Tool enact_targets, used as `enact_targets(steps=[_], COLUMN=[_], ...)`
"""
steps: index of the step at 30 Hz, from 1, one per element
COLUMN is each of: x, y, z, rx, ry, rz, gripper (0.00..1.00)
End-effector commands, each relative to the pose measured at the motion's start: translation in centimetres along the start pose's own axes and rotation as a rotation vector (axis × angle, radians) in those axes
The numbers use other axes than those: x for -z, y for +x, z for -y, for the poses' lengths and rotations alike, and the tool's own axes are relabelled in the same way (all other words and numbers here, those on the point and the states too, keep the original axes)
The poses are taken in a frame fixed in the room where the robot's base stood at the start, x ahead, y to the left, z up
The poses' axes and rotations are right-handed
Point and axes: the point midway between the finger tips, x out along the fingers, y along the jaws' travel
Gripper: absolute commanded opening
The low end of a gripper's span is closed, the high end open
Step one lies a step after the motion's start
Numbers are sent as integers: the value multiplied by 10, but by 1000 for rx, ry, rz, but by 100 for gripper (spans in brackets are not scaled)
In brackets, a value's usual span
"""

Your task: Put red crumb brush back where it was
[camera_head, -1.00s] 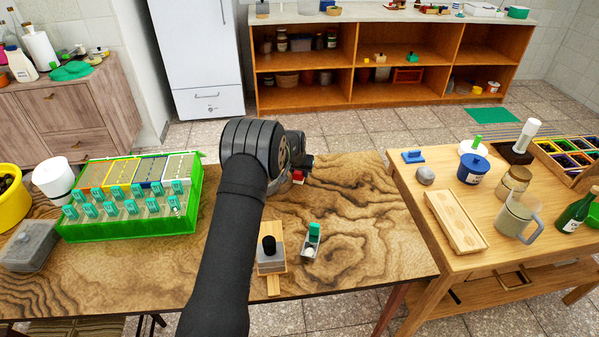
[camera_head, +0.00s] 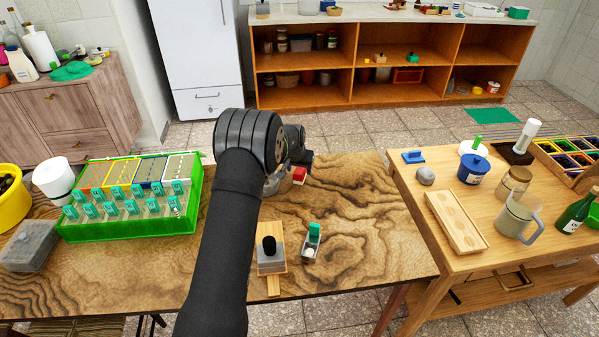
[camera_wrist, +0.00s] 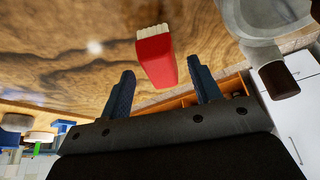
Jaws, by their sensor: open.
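The red crumb brush (camera_wrist: 155,58), a red block with a pale bristle end, is on the wooden table in the wrist view. It appears ahead of and between my fingers, with a gap on both sides. In the head view it shows as a small red and white patch (camera_head: 299,175) just below my gripper (camera_head: 299,160), which my arm partly hides. My gripper is open in the wrist view (camera_wrist: 163,90) and holds nothing. Whether any finger touches the brush is hard to tell.
A grey vessel with a dark brown handle (camera_wrist: 278,80) stands close beside the brush; my arm partly hides it in the head view (camera_head: 282,184). A green crate (camera_head: 130,222) stands at left. The table's right part is clear.

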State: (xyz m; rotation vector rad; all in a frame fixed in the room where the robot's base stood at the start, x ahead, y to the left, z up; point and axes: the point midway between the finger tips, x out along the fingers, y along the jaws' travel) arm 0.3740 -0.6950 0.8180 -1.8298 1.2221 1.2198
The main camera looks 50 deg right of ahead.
Motion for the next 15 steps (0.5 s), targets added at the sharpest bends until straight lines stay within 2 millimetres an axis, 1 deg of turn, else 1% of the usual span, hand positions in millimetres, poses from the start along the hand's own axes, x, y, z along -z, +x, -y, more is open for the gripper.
enact_targets(steps=[1,6,12,15], x=[1,1,0,0], y=[-12,-44,-74,-83], z=[0,0,0,0], rx=[0,0,0,0], ry=[0,0,0,0], rz=[-2,-3,-1,-1], gripper=[57,57,57,57])
